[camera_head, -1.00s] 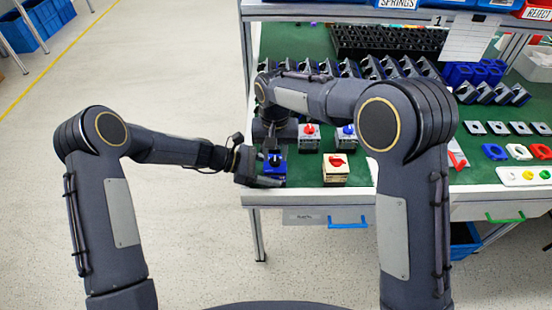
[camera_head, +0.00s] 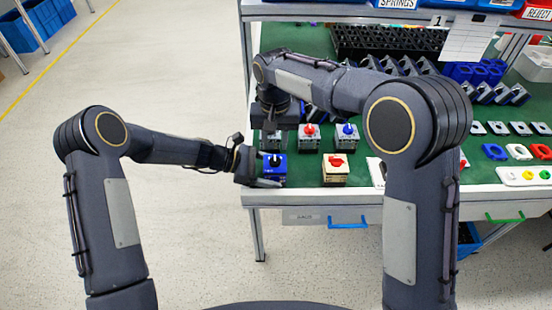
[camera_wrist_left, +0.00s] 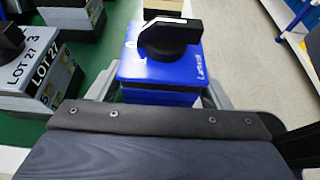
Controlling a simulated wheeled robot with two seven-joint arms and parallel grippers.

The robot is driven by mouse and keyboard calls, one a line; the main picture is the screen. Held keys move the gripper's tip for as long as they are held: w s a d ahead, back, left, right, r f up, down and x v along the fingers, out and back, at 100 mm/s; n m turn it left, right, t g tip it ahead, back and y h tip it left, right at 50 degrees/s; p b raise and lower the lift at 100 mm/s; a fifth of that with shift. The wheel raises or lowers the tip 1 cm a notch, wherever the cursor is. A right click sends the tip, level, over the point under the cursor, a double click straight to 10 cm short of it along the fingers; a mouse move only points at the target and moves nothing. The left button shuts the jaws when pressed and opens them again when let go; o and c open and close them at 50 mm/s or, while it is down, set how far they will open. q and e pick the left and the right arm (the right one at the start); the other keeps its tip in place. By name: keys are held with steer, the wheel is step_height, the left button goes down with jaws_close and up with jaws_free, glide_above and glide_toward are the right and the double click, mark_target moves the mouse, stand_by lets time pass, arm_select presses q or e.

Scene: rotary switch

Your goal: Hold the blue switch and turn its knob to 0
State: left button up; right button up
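The blue switch (camera_head: 274,169) stands upright at the front left edge of the green bench, its black knob on top. In the left wrist view the blue switch (camera_wrist_left: 160,78) is close up; its black knob (camera_wrist_left: 170,38) lies mostly crosswise with a white mark, and I cannot read its position. My left gripper (camera_head: 268,169) has a finger on either side of the blue box and appears shut on it; the fingers (camera_wrist_left: 158,92) are partly hidden by the gripper body. My right gripper (camera_head: 275,122) hangs above and behind the blue switch, apart from it; its fingertips are not clear.
A red-knobbed grey switch (camera_head: 309,137) and a blue-knobbed grey switch (camera_head: 346,135) stand behind. A yellowish switch with a red knob (camera_head: 335,167) stands to the right. A black tray (camera_head: 390,42) is at the back. Floor is free left of the bench.

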arm_select(q)
steer(key=shift+o, duration=0.9)
steer(key=v, duration=1.2)
